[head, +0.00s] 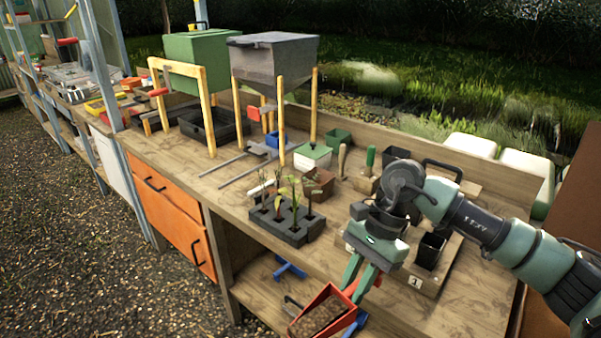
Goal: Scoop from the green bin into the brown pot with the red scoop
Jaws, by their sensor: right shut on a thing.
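My right gripper (359,285), with green fingers, is shut on the red scoop (335,297). The scoop hangs in front of the bench's front edge, and brown loose material (317,318) lies in it. A brown pot (318,184) stands on the bench behind the seedling tray. A large green bin (196,52) sits on yellow legs at the back left. My left gripper is not in view.
A black seedling tray (287,228) stands near the front edge. A grey hopper (272,60) on yellow legs is behind it. A wooden rack with black pots (431,249) is beside my right arm. Blue tools (289,268) lie on the lower shelf.

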